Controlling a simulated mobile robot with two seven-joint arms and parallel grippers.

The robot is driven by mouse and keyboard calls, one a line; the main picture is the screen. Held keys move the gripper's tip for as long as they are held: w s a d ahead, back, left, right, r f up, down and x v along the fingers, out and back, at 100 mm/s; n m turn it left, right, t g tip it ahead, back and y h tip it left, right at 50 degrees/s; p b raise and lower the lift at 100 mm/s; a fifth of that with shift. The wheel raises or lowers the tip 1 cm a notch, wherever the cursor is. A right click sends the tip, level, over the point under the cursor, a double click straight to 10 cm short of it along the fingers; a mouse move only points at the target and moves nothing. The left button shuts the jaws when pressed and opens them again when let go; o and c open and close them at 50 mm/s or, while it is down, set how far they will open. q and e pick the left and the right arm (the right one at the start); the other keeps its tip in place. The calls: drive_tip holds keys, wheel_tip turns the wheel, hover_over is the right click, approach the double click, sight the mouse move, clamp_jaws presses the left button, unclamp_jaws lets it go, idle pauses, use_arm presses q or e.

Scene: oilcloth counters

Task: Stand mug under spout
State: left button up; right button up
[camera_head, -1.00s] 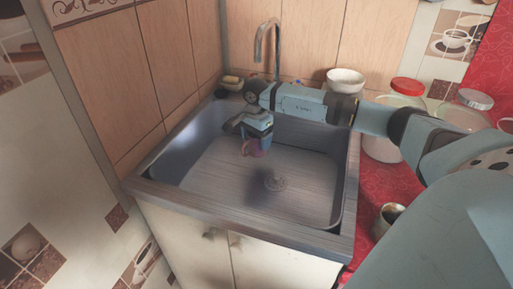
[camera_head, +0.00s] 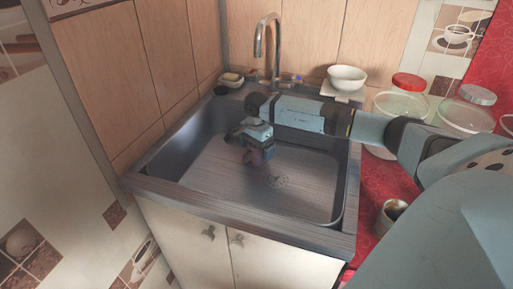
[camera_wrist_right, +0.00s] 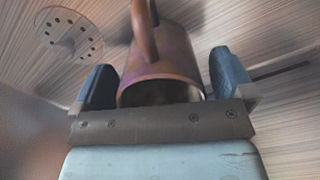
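The mug (camera_head: 259,156) is reddish-brown and hangs below my right gripper (camera_head: 256,143) over the sink basin, nearer the viewer than the tap. Whether the mug touches the basin floor is unclear. My left gripper is out of view.
The sink (camera_head: 225,185) has a drain (camera_head: 277,182) right of the mug; the drain (camera_wrist_right: 70,35) also shows in the wrist view. A white bowl (camera_head: 347,78), glass jars (camera_head: 402,98) and a metal cup (camera_head: 389,213) stand to the right. A soap dish (camera_head: 231,79) sits left of the tap.

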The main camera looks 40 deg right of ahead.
drive_tip(key=shift+r, duration=0.1)
use_arm(q)
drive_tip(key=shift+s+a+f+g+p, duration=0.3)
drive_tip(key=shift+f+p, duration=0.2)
drive_tip(key=shift+p, duration=0.3)
use_arm(e)
wheel_tip(320, 180, up, 8)
drive_tip(key=shift+f, duration=0.2)
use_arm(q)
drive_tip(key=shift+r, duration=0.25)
